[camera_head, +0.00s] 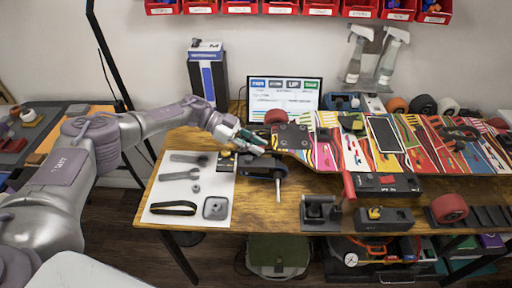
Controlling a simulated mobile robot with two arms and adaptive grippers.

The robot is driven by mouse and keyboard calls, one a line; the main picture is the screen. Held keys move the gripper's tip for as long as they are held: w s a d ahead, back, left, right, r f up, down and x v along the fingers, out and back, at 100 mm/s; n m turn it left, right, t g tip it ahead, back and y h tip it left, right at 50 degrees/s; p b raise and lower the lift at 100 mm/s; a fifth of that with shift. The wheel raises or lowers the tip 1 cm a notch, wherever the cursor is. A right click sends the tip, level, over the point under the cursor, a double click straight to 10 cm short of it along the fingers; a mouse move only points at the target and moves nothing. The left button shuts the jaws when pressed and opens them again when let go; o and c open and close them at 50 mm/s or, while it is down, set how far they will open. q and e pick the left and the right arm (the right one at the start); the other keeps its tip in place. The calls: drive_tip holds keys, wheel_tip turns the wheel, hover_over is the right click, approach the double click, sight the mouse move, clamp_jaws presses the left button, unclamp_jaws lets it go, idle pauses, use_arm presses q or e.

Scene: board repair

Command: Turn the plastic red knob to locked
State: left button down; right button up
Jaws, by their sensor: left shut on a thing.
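My left gripper (257,143) reaches in from the left and is shut at the left end of a multicoloured skateboard deck (328,150). What is between its fingers is too small and hidden to name. A black clamp-like fixture (258,170) sits under that end of the deck. A small red part (388,180) shows on a black block at the table's front. An upright red handle (348,186) stands left of that block. I cannot tell for sure which red part is the knob, or its setting. My right gripper is not in view.
A white sheet (160,211) with tools lies on the wooden table at the left. A monitor (284,92) and spray bottles (390,55) stand behind. Red bins (280,7) hang above. More black blocks (385,220) line the front edge. Bare wood shows around (270,212).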

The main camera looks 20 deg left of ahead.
use_arm(q)
drive_tip(key=c, duration=1.3)
unclamp_jaws()
drive_tip(key=v, duration=1.2)
drive_tip(key=shift+f, duration=0.1)
